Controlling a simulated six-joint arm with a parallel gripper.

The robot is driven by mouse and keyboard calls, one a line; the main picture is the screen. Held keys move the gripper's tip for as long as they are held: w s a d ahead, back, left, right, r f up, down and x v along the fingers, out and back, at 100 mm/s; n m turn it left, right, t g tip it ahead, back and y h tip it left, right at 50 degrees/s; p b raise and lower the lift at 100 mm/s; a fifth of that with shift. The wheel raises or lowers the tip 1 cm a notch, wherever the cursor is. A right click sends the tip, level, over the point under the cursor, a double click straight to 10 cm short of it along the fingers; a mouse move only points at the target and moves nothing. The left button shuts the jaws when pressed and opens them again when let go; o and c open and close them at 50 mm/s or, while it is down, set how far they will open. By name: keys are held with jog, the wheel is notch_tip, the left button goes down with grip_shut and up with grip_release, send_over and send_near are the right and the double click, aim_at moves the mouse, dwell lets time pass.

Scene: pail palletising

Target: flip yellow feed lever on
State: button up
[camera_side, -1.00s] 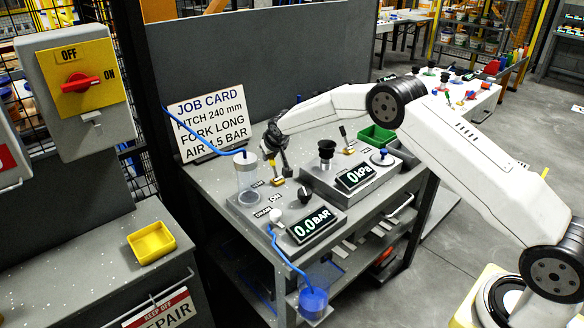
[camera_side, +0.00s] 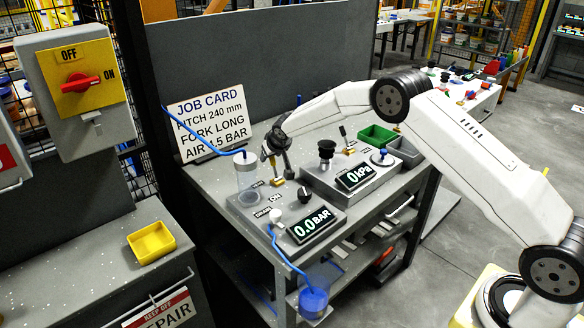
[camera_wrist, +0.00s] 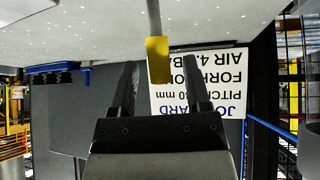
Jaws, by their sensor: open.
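The yellow feed lever shows in the wrist view as a yellow tip (camera_wrist: 158,60) on a grey shaft, between the two dark fingers of my gripper (camera_wrist: 161,66). A gap shows between the tip and each finger. In the side view my gripper (camera_side: 279,154) points down over the left part of the bench, and small yellow parts (camera_side: 276,182) show just below it. The fingers are open. In the side view my gripper partly hides the lever, and I cannot tell its exact tilt there.
A clear cylinder (camera_side: 246,180) with a blue hose stands just left of my gripper. A panel display (camera_side: 310,226) reads 0.0 BAR. A black knob (camera_side: 304,194), a suction-cup-like part (camera_side: 326,151) and a 0 kPa display (camera_side: 356,177) are nearby. The job card (camera_side: 211,122) stands behind.

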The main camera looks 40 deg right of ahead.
jog(key=shift+r, duration=0.1)
jog(key=v, duration=0.7)
jog(key=shift+s+r, duration=0.2)
jog(key=shift+a, duration=0.1)
jog(key=shift+w, duration=0.1)
dwell(0.5)
jog(key=shift+w+f+g+y, duration=0.15)
jog(key=shift+w+g, duration=0.1)
jog(key=shift+g, duration=0.45)
jog(key=shift+w+g+y, duration=0.15)
jog(key=shift+w+g, duration=0.15)
jog(key=shift+g, duration=0.4)
jog(key=shift+f, duration=0.1)
jog(key=shift+x, duration=3.75)
